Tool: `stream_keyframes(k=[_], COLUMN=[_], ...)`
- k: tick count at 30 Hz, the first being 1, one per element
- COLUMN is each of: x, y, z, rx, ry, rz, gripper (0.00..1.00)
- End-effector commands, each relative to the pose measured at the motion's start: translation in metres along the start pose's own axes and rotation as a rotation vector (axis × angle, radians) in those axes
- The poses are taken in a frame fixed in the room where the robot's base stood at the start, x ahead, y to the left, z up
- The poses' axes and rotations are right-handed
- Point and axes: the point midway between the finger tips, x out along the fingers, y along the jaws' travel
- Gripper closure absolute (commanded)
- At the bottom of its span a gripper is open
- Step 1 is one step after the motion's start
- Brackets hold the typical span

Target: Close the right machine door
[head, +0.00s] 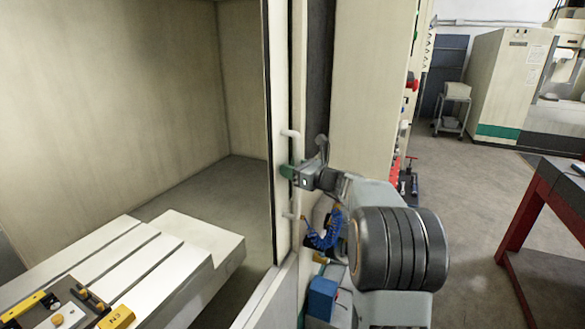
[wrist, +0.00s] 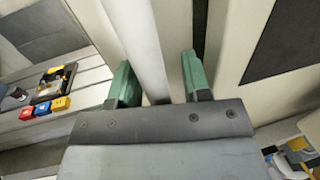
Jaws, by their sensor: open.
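The right machine door (head: 279,80) shows as a tall, narrow cream panel at the right side of the machine opening, which stands wide open. Its pale upright handle (head: 291,134) shows its upper and lower ends; my gripper hides the middle. My gripper (head: 287,172) is at mid-height of the handle. In the wrist view, its two green fingers (wrist: 155,82) are apart. The white handle bar (wrist: 143,45) runs between them, closer to the left finger, with a gap on the right. I cannot tell whether either finger touches the bar.
Inside the machine is a slotted table (head: 150,262) bearing mould parts and yellow blocks (head: 117,317). A red-framed bench (head: 528,215) stands at the right. A cart (head: 453,107) and another machine (head: 500,85) stand behind. The floor between is clear.

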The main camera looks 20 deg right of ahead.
Motion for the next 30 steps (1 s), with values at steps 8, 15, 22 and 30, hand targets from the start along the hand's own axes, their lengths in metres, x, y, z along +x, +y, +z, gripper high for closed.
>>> stream_keyframes(k=[8, 15, 22, 30], x=[-0.0001, -0.0003, -0.0003, -0.0003], y=[-0.0001, -0.0001, -0.0001, -0.0001], z=[-0.0002, -0.0001, -0.0001, -0.0004], rx=[0.0, 0.0, 0.0, 0.0], ry=[0.0, 0.0, 0.0, 0.0], rz=[0.0, 0.0, 0.0, -0.002], gripper=[0.64, 0.87, 1.0, 1.0])
